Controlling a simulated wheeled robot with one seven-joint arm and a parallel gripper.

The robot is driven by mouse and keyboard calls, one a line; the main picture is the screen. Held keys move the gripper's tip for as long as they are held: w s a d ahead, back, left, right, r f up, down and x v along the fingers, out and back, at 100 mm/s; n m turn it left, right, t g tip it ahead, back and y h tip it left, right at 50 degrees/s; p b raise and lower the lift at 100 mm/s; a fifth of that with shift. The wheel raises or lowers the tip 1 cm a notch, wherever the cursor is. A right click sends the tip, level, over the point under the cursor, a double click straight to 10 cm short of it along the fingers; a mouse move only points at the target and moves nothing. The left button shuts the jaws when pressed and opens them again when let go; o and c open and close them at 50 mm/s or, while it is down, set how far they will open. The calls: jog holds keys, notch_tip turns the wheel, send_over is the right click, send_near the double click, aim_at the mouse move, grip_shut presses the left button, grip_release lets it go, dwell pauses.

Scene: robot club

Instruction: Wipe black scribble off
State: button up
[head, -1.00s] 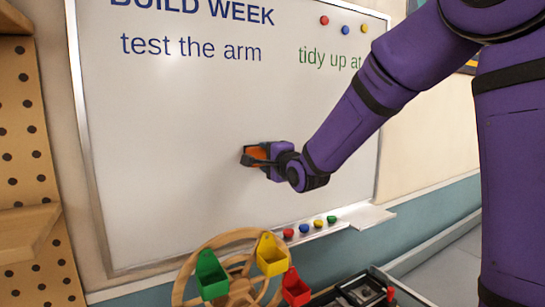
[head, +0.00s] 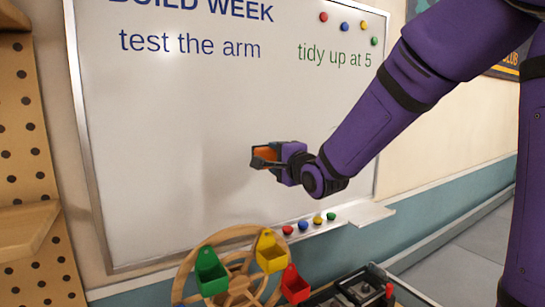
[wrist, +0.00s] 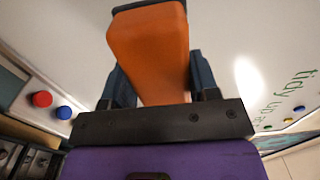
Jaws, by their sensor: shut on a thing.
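The whiteboard (head: 180,110) stands against the wall, with blue and green writing on it. No black scribble shows on its visible part. A faint grey shade lies on the board left of my gripper; I cannot tell if it is smear or shadow. My gripper (head: 274,157) is shut on an orange eraser (head: 264,153) in front of the board's middle. In the wrist view the orange eraser (wrist: 150,55) sits between the two fingers, its dark pad at the far end towards the board. I cannot tell whether the pad touches. My arm hides part of the board's right side.
Several coloured magnets line the board's ledge (head: 345,219), and more are at the top right. A wooden wheel (head: 190,262) with green, yellow and red buckets stands below. A black tray (head: 345,290) is beside it. A pegboard shelf (head: 25,230) is at left.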

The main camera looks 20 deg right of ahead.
jog(key=shift+s, duration=0.25)
jog(key=shift+s+d, duration=0.1)
jog(key=s, duration=0.2)
jog(key=shift+s+d, duration=0.25)
jog(key=shift+s, duration=0.1)
